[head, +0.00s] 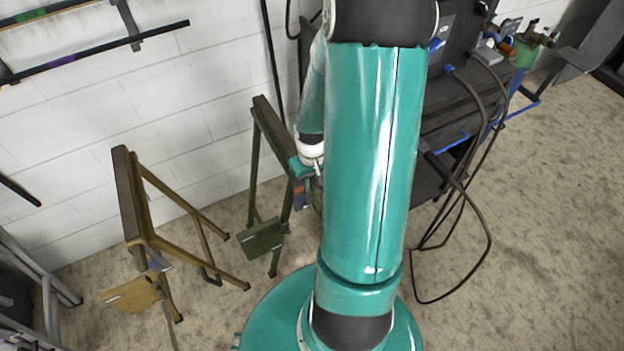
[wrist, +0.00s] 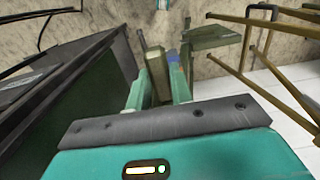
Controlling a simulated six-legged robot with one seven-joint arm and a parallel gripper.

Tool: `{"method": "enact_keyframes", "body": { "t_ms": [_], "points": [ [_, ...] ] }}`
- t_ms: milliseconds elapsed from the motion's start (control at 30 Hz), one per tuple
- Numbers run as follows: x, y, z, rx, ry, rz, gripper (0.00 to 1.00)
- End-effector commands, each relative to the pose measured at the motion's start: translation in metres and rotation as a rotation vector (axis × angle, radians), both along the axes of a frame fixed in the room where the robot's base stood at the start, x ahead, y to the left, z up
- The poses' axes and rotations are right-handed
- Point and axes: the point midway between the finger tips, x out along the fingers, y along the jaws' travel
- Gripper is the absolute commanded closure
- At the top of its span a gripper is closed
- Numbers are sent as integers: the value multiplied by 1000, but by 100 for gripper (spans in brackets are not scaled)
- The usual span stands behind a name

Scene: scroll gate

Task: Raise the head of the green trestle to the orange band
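The green trestle (head: 257,150) stands near the white wall, left of my arm. Its head is a dark sloping beam (head: 272,125); its near end is by my gripper. My gripper (head: 308,168) is partly hidden behind my arm. In the wrist view, the two teal fingers of my gripper (wrist: 158,90) stand apart with an olive-green part of the trestle (wrist: 156,72) between them. I cannot tell whether they press on it. Small blue and orange patches (head: 298,190) show just below the head's near end; I cannot tell whether the orange one is the band.
A yellow trestle (head: 187,220) stands to the left and also shows in the wrist view (wrist: 255,45). A dark cart (head: 450,125) with hanging cables (head: 480,215) is at the right. Racks (head: 95,50) hang on the wall. Speckled floor is free at the right.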

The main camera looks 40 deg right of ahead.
Motion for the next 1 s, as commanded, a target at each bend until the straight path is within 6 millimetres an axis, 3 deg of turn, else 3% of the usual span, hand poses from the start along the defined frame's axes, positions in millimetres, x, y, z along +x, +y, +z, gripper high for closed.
{"method": "enact_keyframes", "body": {
  "t_ms": [300, 800, 1000],
  "points": [
    [0, -1, 8, -3, 0, 0, 100],
    [1, -2, 101, -8, -5, 0, 100],
    [1, -1, 113, -3, -3, 0, 100]
  ]
}}
